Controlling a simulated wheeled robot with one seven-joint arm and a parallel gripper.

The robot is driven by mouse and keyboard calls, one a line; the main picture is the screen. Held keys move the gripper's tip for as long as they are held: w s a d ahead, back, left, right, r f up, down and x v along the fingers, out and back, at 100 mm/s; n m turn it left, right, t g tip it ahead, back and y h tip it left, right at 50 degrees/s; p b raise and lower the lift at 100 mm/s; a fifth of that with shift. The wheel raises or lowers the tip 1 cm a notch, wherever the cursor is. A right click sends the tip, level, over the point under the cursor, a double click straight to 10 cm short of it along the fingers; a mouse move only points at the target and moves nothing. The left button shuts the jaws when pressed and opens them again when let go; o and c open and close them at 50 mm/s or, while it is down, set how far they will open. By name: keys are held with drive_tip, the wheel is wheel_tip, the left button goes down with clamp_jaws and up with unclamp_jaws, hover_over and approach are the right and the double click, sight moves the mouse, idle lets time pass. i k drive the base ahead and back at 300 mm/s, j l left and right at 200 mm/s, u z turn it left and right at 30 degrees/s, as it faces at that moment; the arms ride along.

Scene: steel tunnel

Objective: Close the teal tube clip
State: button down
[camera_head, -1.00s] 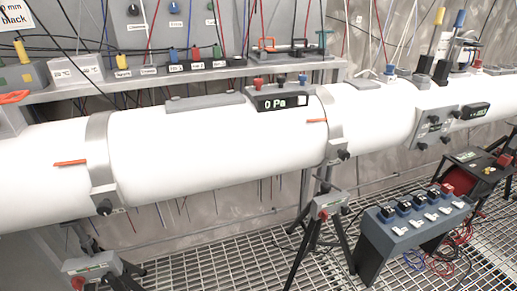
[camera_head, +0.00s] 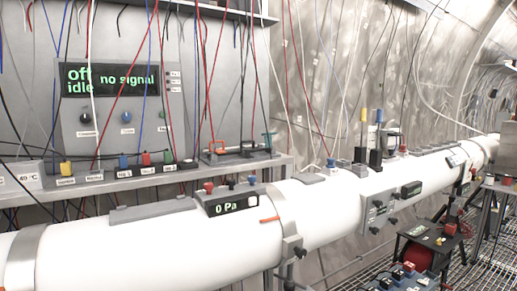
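A small teal clip (camera_head: 268,139) stands at the right end of a grey holder (camera_head: 238,156) on the shelf behind the white pipe. Its thin teal bar stands higher than the black clip beside it. It is too small to tell for certain whether it is open or shut. An orange clip (camera_head: 212,146) and a black clip (camera_head: 247,148) sit to its left on the same holder. My gripper is not in view.
The large white pipe (camera_head: 150,250) runs across the front, with a 0 Pa gauge (camera_head: 228,199) on top. A grey panel (camera_head: 118,105) reads "off idle no signal". Thin wires hang before the shelf (camera_head: 285,162). Tall yellow and blue handles (camera_head: 371,130) rise to the right.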

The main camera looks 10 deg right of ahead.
sight(267, 143)
drive_tip(key=i+l+u, duration=0.55)
drive_tip(key=l+u, duration=0.15)
drive_tip(key=i+l+u, duration=0.15)
drive_tip(key=l+u, duration=0.2)
drive_tip(key=l, duration=0.1)
